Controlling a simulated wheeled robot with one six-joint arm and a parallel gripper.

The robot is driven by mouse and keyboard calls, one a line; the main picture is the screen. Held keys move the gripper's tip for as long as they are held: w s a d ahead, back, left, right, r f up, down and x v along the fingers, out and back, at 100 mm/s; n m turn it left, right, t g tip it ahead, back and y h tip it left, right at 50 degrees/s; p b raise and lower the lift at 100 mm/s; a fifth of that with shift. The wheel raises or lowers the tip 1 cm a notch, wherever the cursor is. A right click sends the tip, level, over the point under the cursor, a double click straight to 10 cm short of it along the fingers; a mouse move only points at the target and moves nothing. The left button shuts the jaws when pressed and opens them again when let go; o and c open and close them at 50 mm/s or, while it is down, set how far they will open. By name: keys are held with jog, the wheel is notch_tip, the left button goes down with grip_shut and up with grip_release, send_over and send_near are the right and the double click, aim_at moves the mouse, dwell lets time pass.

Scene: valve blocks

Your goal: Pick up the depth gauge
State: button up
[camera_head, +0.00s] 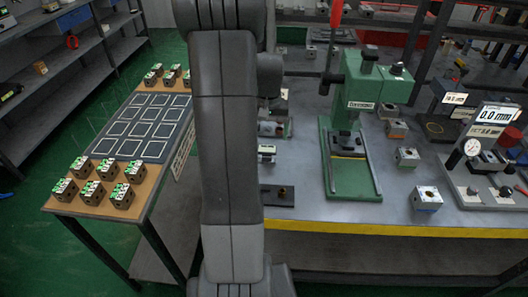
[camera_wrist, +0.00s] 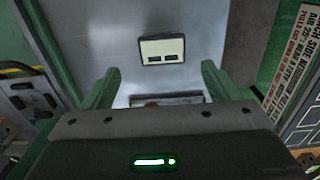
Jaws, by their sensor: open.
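No item is clearly marked as the depth gauge. In the wrist view, a small dark device with a cream face and two dark windows (camera_wrist: 162,51) lies on the grey surface, beyond my fingertips and apart from them. It may be the gauge. My gripper (camera_wrist: 158,80) is open, with green fingers either side and nothing seen held. In the head view my arm hides the gripper. A small block with a pale face (camera_head: 267,152) beside my arm may be the same device.
A green press (camera_head: 358,112) stands mid-bench (camera_head: 300,215). Several metal blocks sit around it, one near the front (camera_head: 426,198). A dark plate (camera_head: 277,196) lies left of it. A side table (camera_head: 150,172) at left holds valve blocks and a dark gridded mat (camera_head: 148,127).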

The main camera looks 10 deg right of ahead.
aim_at(267, 148)
notch_tip(267, 148, down, 4)
jog(key=shift+r, duration=0.1)
jog(key=shift+s+a+f, duration=0.1)
jog(key=shift+a+f, duration=0.05)
jog(key=shift+f, duration=1.25)
jog(key=shift+s+a+f, duration=0.1)
jog(key=shift+f, duration=1.25)
jog(key=c, duration=1.1)
jog(key=shift+c, duration=0.2)
